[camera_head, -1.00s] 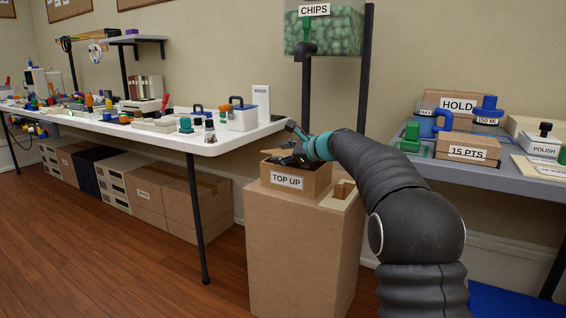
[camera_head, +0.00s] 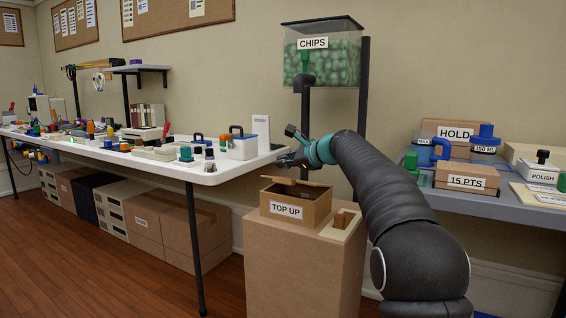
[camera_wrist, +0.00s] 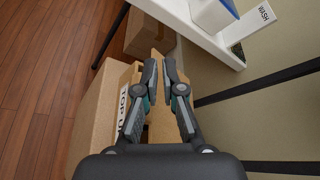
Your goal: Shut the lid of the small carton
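The small carton (camera_head: 290,212) is brown, is labelled TOP UP, and stands upright on a tall cardboard-coloured pedestal. Its lid flap (camera_head: 300,182) is raised at a low tilt, and a dark opening shows beneath it. The carton also shows in the wrist view (camera_wrist: 133,75), partly hidden behind my fingers. My gripper (camera_head: 283,161) is above the carton, near the corner of the white table, apart from the flap in the head view. In the wrist view my gripper (camera_wrist: 160,68) has its fingertips almost together, with only a narrow gap and nothing visible between them.
A white table (camera_head: 215,176) with many items reaches close on the left. The chips bin (camera_head: 320,58) on a dark stand rises behind. A grey table (camera_head: 480,195) with boxes is at right.

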